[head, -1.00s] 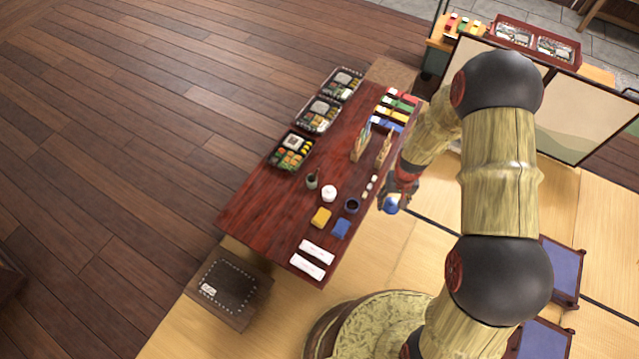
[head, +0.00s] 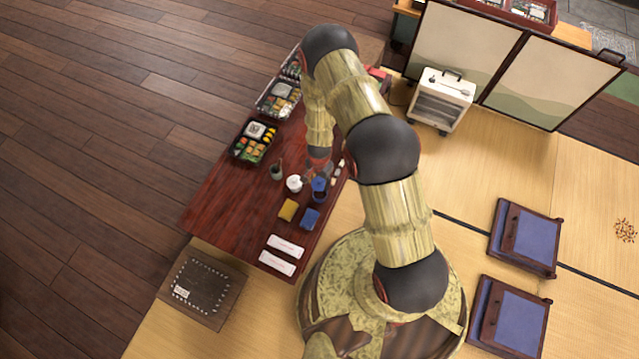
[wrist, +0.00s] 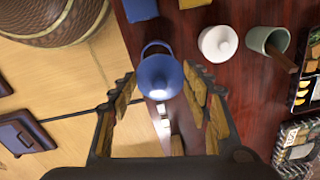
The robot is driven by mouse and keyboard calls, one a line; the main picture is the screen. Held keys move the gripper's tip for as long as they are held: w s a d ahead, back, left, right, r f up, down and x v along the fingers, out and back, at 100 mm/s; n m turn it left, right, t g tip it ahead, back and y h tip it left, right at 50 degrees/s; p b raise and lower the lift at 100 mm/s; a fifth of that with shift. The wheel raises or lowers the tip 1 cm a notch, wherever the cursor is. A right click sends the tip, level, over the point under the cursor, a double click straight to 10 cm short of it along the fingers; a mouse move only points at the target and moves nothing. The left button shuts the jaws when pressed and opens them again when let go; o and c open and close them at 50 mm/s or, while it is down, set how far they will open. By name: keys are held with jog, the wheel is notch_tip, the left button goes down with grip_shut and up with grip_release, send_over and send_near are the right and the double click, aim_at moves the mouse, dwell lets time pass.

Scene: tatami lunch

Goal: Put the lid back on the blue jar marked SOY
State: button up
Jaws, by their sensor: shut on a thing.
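My gripper (head: 317,178) is shut on the blue lid (head: 319,184), near the right edge of the red-brown table. The lid also shows between the two fingers in the wrist view (wrist: 160,77). The blue jar (head: 320,196) stands on the table just below the lid in the head view. In the wrist view, the jar's rim (wrist: 157,46) shows just beyond the lid, which hides most of the jar. I cannot tell whether lid and jar touch. No SOY marking is readable.
A white pot (head: 294,183) and a grey cup with a utensil (head: 277,171) stand left of the jar. A yellow block (head: 288,210) and a blue block (head: 310,219) lie nearer. Small white pieces (head: 338,170) lie along the right table edge.

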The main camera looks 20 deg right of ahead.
jog(key=shift+s+d+f+m, duration=0.1)
jog(key=shift+f+m, duration=0.05)
jog(key=shift+f, duration=0.25)
jog(key=shift+s+d+f+m, duration=0.1)
jog(key=shift+f+m, duration=0.05)
jog(key=shift+f, duration=0.2)
notch_tip(320, 180, down, 6)
jog(key=b, duration=0.6)
jog(key=shift+a, duration=0.1)
jog(key=shift+s+a, duration=0.1)
jog(key=shift+a, duration=0.05)
dwell(0.8)
jog(key=shift+f, duration=0.1)
dwell(1.5)
jog(key=o, duration=0.9)
jog(key=shift+c, duration=0.2)
jog(key=o, duration=0.5)
jog(key=shift+c, duration=0.2)
jog(key=shift+o, duration=0.8)
